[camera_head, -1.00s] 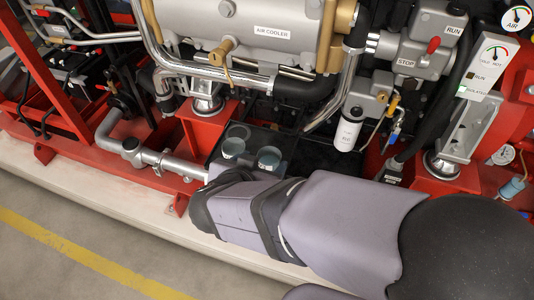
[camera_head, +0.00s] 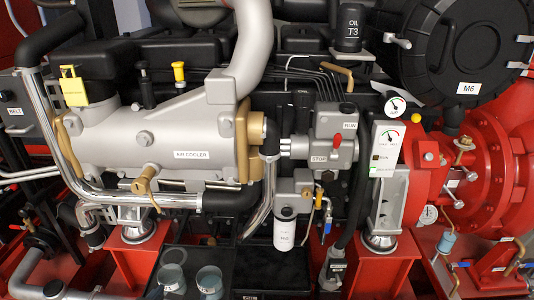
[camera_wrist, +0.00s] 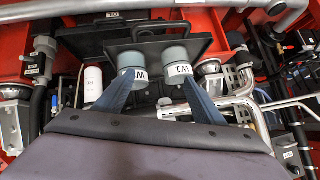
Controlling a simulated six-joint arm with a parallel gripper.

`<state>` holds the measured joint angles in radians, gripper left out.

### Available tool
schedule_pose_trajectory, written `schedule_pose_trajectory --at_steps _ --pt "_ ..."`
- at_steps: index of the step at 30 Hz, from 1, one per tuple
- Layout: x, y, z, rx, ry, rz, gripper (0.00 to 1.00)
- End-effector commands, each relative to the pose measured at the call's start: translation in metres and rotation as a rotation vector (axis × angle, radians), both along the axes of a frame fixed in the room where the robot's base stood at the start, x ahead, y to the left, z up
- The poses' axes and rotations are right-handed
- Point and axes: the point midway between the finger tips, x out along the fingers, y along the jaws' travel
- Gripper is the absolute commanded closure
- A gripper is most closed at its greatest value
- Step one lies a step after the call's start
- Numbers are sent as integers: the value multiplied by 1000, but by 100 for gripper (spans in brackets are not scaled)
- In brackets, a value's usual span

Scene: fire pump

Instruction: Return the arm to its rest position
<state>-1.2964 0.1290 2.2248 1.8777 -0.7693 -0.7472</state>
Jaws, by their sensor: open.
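My gripper (camera_wrist: 160,86) shows in the wrist view with its two blue-grey fingers spread apart and nothing visible between them. Past the fingertips are two grey cups, a left one (camera_wrist: 139,58) and a right one (camera_wrist: 175,56) in that view, with upside-down W1 labels. The fingertips overlap the cups in the picture; I cannot tell if they touch. In the head view the two cups (camera_head: 171,277) (camera_head: 209,280) sit in a black tray (camera_head: 183,257) at the bottom edge. My arm and gripper are not in the head view.
The air cooler (camera_head: 170,140), its chrome pipe (camera_head: 120,197), the white filter (camera_head: 286,230) and the gauge panel (camera_head: 384,150) crowd the area above the tray. A red pump housing (camera_head: 485,170) stands at the right. Pipes and red frame also surround the gripper in the wrist view.

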Motion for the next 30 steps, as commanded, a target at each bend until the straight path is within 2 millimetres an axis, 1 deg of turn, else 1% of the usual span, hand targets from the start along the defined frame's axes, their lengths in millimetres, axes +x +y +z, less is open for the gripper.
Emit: schedule_pose_trajectory --at_steps 1,2,3,5,6,8,9,11,12,13,14,15,16,17,18,20,21,23,24,26,27,30 --pt "-7 21 0 69 23 53 37" --pt "-12 34 -1 107 39 92 37" --pt "-21 51 -2 154 63 152 37" --pt "-40 74 -6 205 110 257 37" --pt "-56 86 -10 226 147 331 37" --pt "-82 99 -18 236 211 444 37" --pt "-101 103 -25 230 257 518 37" --pt "-129 103 -36 203 328 622 37" --pt "-148 99 -44 177 377 688 37" --pt "-161 94 -50 150 412 735 37" --pt "-174 87 -56 119 446 780 37" --pt "-187 75 -63 74 490 832 37" --pt "-195 65 -69 37 523 865 37" --pt "-200 53 -75 -3 552 892 37" --pt "-204 35 -82 -59 591 922 37" --pt "-204 4 -92 -149 643 951 37" --pt "-200 -18 -97 -210 675 959 37" --pt "-190 -54 -104 -303 718 959 37" --pt "-179 -79 -107 -363 740 950 37" --pt "-161 -117 -109 -444 768 926 37" --pt "-149 -139 -110 -483 777 906 37" --pt "-120 -182 -110 -530 784 828 37"
